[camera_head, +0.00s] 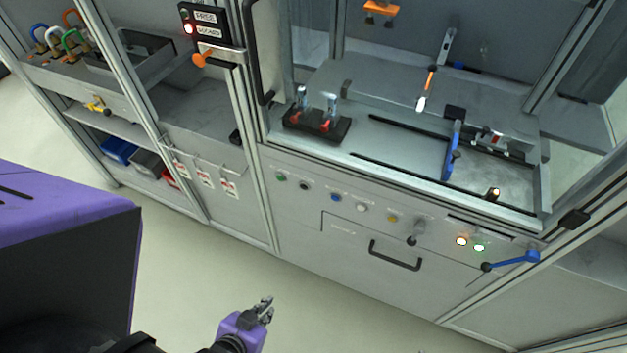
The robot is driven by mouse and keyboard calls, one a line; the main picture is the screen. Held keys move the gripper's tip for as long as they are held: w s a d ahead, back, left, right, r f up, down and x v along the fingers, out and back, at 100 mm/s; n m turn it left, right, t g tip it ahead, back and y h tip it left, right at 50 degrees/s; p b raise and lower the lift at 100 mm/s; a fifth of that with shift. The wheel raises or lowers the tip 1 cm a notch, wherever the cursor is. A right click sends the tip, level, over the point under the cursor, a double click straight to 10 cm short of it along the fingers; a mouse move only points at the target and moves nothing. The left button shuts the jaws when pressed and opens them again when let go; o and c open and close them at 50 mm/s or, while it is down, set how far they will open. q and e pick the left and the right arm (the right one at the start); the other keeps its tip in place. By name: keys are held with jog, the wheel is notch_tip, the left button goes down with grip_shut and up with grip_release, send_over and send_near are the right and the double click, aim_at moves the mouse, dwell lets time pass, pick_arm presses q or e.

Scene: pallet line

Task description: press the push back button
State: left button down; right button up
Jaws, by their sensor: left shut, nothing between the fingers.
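A row of push buttons runs along the front panel (300,212) of the machine, below its work bay. From left to right they are a green button (281,177), a black button (305,186), a blue button (335,197), a white button (362,208) and a yellow button (392,218). Their labels are too small to read, so I cannot tell which is push back. My left gripper (266,303) is shut and empty. It shows at the bottom of the view, in front of the machine and below the buttons in the picture, apart from them. My right gripper is not in view.
Right of the buttons are a dark knob (412,241), two lit lamps and a blue-ended lever (515,261). A drawer handle (395,256) sticks out below. A sign box with a red light (206,22) and shelves with bins stand left. The floor ahead is clear.

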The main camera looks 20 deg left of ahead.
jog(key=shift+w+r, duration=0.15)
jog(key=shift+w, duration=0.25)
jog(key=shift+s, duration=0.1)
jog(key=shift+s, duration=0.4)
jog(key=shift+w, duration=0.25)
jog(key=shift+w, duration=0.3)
